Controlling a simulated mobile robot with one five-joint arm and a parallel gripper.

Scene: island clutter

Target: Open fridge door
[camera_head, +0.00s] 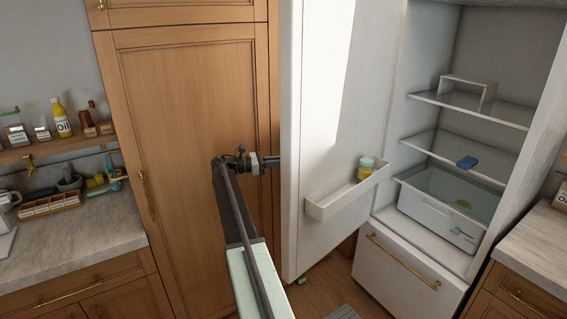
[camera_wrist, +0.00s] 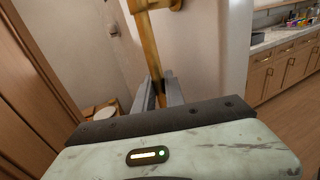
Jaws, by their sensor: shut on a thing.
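The fridge door (camera_head: 335,110) stands wide open, swung out to the left of the fridge body (camera_head: 480,45). Its inner face shows, with a door bin (camera_head: 322,209) holding a small jar (camera_head: 366,167). My gripper (camera_head: 272,161) reaches to the door's outer side, which is hidden in the head view. In the wrist view my gripper (camera_wrist: 162,92) is shut on the brass door handle (camera_wrist: 152,45), with one finger on each side of the bar. The white outer face of the door (camera_wrist: 205,50) lies beyond.
A tall wooden cabinet (camera_head: 185,110) stands close behind my arm and the door. Inside the fridge are glass shelves, a blue item (camera_head: 467,162) and a clear drawer (camera_head: 440,215). Counters stand left (camera_head: 75,240) and right (camera_head: 535,240). Some floor (camera_head: 335,283) shows below the door.

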